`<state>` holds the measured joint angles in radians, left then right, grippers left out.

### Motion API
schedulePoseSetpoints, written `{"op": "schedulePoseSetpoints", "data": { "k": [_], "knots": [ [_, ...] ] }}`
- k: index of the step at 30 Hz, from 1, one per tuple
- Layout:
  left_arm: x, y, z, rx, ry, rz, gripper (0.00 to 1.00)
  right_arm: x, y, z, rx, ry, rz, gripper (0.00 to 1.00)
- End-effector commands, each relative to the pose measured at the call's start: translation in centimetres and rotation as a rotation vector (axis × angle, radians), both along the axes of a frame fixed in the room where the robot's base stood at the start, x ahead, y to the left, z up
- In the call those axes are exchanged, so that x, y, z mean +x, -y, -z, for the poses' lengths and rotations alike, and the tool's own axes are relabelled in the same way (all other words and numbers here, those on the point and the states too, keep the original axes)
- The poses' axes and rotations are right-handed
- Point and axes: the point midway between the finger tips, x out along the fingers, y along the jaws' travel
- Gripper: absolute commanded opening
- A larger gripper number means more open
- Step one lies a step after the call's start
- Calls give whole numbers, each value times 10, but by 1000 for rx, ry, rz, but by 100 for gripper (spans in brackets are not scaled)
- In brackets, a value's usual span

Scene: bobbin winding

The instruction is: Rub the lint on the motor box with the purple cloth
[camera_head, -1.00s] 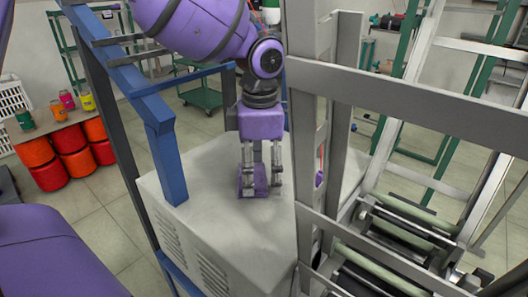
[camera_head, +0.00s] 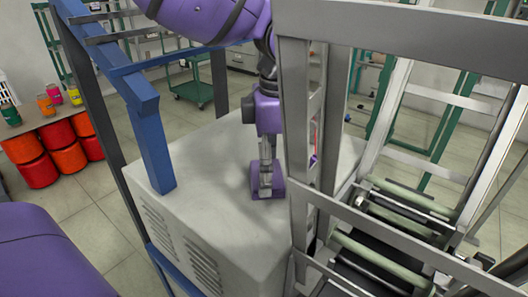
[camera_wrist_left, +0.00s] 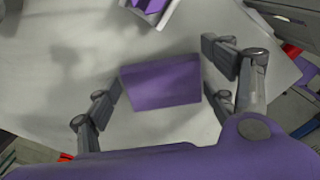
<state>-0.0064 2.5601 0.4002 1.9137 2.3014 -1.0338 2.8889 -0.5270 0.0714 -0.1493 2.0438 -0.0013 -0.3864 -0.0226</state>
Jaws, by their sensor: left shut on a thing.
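The purple cloth (camera_head: 266,193) looks like a flat-sided purple block on the pale top of the motor box (camera_head: 215,170). My left gripper (camera_head: 266,178) points down over the box top and is shut on the cloth, which is at or very near the surface. In the left wrist view the cloth (camera_wrist_left: 162,83) sits between the two fingers, with the box top (camera_wrist_left: 75,65) around it. I cannot make out the lint; soft grey shading on the top may be only shadow. My right gripper is not in view.
A grey metal frame (camera_head: 307,120) stands close to the right of my left gripper and hides part of the box. A blue post (camera_head: 155,150) rises at the box's left. Rollers (camera_head: 400,210) lie at the right. Red and orange bins (camera_head: 60,150) stand at far left.

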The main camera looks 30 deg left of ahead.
Motion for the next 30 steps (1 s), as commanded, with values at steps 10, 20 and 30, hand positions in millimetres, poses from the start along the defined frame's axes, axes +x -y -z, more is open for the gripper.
{"op": "schedulePoseSetpoints", "data": {
  "k": [10, 20, 30],
  "knots": [
    [-2, 17, 1, -2, -2, -3, 35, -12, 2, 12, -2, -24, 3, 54],
    [-1, 1, -1, -3, -2, -3, 35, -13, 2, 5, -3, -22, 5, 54],
    [2, -24, -3, -2, -1, -3, 35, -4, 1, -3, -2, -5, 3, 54]
  ]
}}
